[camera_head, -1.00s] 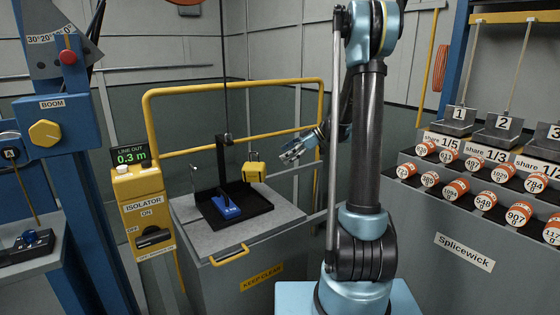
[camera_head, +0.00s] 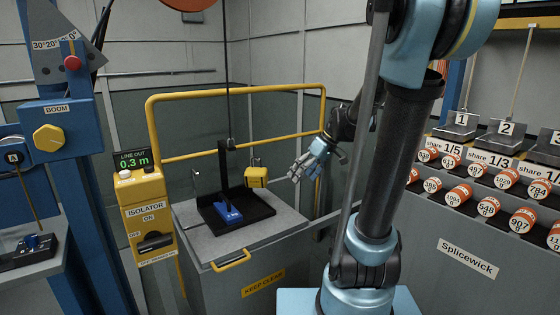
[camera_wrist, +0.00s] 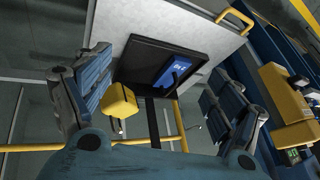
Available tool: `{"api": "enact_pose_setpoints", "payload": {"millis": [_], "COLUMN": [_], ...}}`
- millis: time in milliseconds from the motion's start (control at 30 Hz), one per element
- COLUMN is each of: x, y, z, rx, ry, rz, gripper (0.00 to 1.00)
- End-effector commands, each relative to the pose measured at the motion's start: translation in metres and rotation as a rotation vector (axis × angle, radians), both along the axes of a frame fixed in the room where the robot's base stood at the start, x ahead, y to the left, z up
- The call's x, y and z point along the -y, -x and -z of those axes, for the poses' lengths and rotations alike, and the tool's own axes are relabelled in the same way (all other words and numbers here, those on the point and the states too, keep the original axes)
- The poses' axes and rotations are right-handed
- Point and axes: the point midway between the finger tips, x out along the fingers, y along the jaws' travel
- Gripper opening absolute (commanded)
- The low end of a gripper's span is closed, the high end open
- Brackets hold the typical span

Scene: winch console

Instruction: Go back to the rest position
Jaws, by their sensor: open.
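My gripper (camera_head: 304,166) is open and empty. In the head view it hangs in the air to the right of the grey table (camera_head: 190,232), near the yellow railing. In the wrist view the two fingers of my gripper (camera_wrist: 160,92) are spread wide at left and right. Between them, farther off, show the black tray (camera_wrist: 143,50) and the blue block (camera_wrist: 171,70). A yellow box (camera_head: 256,178) is beside the black upright, and it also shows in the wrist view (camera_wrist: 119,101). My gripper touches none of these.
A yellow railing (camera_head: 235,90) runs behind the table. At right is the Splicewick counter (camera_head: 430,250) with several orange-and-white cylinders. Air above the table's front is clear.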

Motion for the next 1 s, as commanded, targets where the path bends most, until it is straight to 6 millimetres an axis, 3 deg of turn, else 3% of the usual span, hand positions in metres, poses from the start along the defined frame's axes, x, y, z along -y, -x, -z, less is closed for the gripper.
{"api": "enact_pose_setpoints", "payload": {"millis": [500,800,1000], "x": [0.047,0.079,0.097], "y": [0.112,0.165,0.189], "z": [0.034,0.065,0.083], "rx": [-0.115,-0.132,-0.127], "ry": [0.211,0.316,0.362], "rz": [0.383,0.618,0.746], "gripper": [0.86,0.86,0.86]}}
